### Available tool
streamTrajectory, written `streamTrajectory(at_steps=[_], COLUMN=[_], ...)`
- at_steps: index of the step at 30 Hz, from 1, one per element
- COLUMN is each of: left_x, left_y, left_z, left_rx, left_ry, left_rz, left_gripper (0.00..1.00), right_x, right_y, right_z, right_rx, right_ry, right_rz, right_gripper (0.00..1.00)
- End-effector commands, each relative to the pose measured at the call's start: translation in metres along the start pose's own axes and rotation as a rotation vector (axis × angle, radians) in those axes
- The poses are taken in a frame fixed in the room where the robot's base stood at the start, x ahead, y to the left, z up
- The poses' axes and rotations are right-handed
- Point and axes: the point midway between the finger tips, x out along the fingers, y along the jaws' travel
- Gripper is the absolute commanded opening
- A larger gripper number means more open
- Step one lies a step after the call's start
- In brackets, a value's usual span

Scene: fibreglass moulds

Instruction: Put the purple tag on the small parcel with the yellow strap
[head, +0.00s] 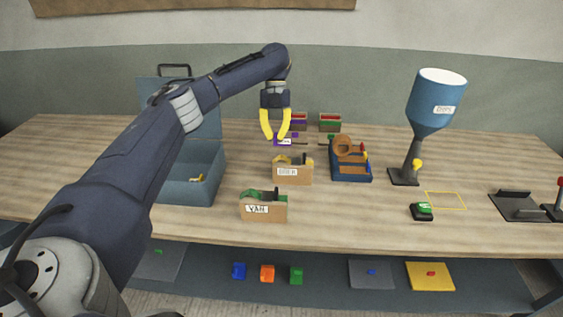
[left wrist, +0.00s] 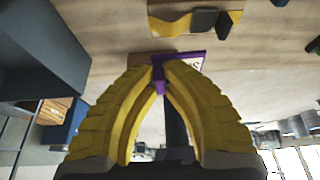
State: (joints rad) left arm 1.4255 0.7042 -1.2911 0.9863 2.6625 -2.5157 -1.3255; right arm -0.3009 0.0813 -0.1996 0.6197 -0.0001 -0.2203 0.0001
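The purple tag (head: 287,141) has a white lettered face. It shows in the left wrist view (left wrist: 185,57) at the tips of my left gripper (left wrist: 158,68). The yellow fingers close on its narrow purple part. In the head view my left gripper (head: 274,136) is over the back middle of the table. A small brown parcel with a yellow strap (head: 291,175) stands in front of it, with a white label and a dark piece on top. The strap (left wrist: 170,26) and dark piece also show in the left wrist view. My right gripper is not in view.
A similar box with a green strap (head: 263,209) stands nearer the front edge. An open blue case (head: 188,190) is to the left. A blue-based dispenser (head: 350,172) and a blue funnel stand (head: 430,105) are to the right. Small boxes (head: 330,123) stand behind.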

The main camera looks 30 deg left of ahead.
Motion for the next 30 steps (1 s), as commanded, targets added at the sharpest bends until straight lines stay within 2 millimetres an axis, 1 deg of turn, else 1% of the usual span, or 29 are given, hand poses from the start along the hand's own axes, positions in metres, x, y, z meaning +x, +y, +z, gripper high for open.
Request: streamTrajectory(at_steps=[2, 9, 14, 22, 25, 30], left_x=[0.004, 0.030, 0.038, 0.066, 0.072, 0.072], left_y=[0.001, 0.002, 0.002, 0.002, 0.003, 0.003], left_z=[0.003, 0.013, 0.017, 0.029, 0.031, 0.032], left_rx=[0.021, 0.035, 0.036, 0.033, 0.034, 0.034], left_ry=[0.002, 0.002, 0.001, 0.001, 0.000, -0.001], left_rz=[0.010, 0.015, 0.015, 0.014, 0.015, 0.015], left_gripper=[0.00, 0.00, 0.00, 0.00, 0.00, 0.00], right_x=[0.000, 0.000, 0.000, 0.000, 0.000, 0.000], right_y=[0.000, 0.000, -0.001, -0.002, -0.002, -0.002], right_z=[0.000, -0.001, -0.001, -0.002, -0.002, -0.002], right_rx=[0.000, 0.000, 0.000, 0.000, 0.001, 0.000], right_ry=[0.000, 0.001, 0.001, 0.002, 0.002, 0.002], right_rz=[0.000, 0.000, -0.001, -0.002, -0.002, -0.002], right_gripper=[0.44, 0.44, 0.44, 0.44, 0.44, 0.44])
